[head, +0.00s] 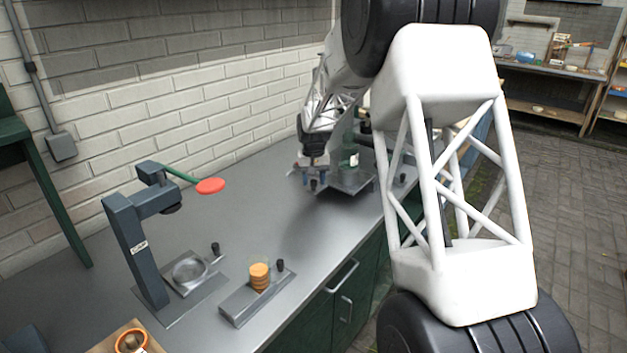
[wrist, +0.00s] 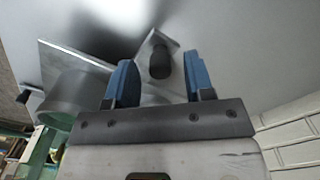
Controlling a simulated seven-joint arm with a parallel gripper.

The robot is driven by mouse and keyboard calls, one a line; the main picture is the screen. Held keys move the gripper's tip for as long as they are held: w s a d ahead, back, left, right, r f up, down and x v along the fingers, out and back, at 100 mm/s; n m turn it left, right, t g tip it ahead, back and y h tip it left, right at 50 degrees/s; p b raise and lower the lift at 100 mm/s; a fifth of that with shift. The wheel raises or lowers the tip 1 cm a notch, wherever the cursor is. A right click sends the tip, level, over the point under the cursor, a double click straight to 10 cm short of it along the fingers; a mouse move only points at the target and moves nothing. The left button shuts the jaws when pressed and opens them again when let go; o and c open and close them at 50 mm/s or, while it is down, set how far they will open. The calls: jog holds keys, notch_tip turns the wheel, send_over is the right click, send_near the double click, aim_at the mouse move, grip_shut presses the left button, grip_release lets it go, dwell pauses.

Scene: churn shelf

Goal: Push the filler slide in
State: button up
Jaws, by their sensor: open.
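A black knob (wrist: 160,62) stands on a small metal slide plate (wrist: 152,42) in the wrist view; I take this for the filler slide. My gripper (wrist: 160,82) is open, with one blue finger on each side of the knob. I cannot tell whether either finger touches it. In the head view my gripper (head: 314,160) is low over the far part of the bench, beside a metal plate (head: 351,181) of the far station. My arm hides much of that station, and the slide is hard to make out there.
A grey cylinder (wrist: 75,98) stands close to the left finger. On the grey bench (head: 250,235) are a dark lever press (head: 130,235) with a red-tipped handle (head: 210,185), and a holder (head: 240,305) with a stack of orange discs (head: 259,277). A brick wall (head: 180,100) runs behind. The middle bench is clear.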

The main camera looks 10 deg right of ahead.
jog(key=shift+f, duration=0.15)
grip_shut()
dwell(0.4)
send_near(333, 171)
jog(key=f, duration=0.2)
jog(key=s+f, duration=0.1)
jog(key=d+f, duration=0.1)
jog(key=f, duration=0.1)
jog(key=shift+s+f, duration=0.25)
jog(key=shift+f, duration=0.05)
jog(key=shift+d, duration=0.1)
grip_release()
jog(key=shift+r, duration=0.1)
